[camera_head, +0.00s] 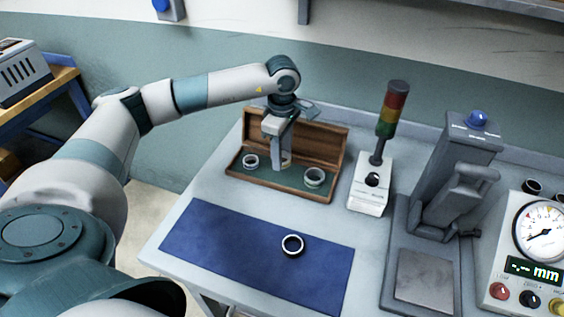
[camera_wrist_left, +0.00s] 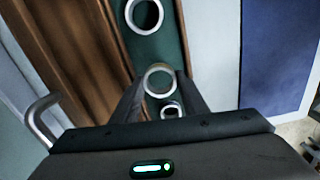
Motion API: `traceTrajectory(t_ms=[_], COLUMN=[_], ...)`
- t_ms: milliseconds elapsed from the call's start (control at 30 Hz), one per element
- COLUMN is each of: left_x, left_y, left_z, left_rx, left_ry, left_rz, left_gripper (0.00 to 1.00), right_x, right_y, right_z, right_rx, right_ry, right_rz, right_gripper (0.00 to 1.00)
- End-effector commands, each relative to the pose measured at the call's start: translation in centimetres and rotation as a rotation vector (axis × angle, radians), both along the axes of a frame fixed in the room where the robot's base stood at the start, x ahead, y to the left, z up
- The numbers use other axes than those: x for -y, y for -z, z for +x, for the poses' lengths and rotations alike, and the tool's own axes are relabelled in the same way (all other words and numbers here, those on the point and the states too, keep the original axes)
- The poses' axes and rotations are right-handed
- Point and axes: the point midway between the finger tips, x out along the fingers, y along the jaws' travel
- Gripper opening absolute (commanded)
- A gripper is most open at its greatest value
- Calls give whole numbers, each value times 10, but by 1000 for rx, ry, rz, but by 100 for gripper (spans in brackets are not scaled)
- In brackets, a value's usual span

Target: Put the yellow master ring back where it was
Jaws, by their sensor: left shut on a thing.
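My left gripper (camera_head: 283,163) points down into the open wooden box (camera_head: 262,186), between two seated rings. It is shut on a ring with a yellowish tint, the yellow master ring (camera_wrist_left: 159,67), which sits between the fingertips in the left wrist view. In the head view the fingers mostly hide this ring, and I cannot tell whether it touches the green lining. A silver ring (camera_head: 250,167) is in the box's left part and another (camera_head: 314,183) in its right part. My right gripper is not in view.
A signal tower (camera_head: 371,190) stands close to the box's right. Further right are a grey press-like fixture (camera_head: 455,185) and a dial gauge unit (camera_head: 540,235). The raised lid (camera_head: 325,143) is behind.

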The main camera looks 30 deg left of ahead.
Motion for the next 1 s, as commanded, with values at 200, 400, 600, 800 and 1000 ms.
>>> traceTrajectory(t_ms=[200,400,600,800,1000], left_x=[0,0,0,0,0], left_y=[5,28,40,40,42], left_z=[-1,-1,0,0,0], left_rx=[-3,-4,0,0,0], left_ry=[0,-1,-1,-1,0], left_rz=[0,-1,0,0,0], left_gripper=[11,11,11,11,48], right_x=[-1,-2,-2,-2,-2], right_y=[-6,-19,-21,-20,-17], right_z=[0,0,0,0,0], right_rx=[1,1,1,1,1], right_ry=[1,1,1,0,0], right_rz=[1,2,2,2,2], right_gripper=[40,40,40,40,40])
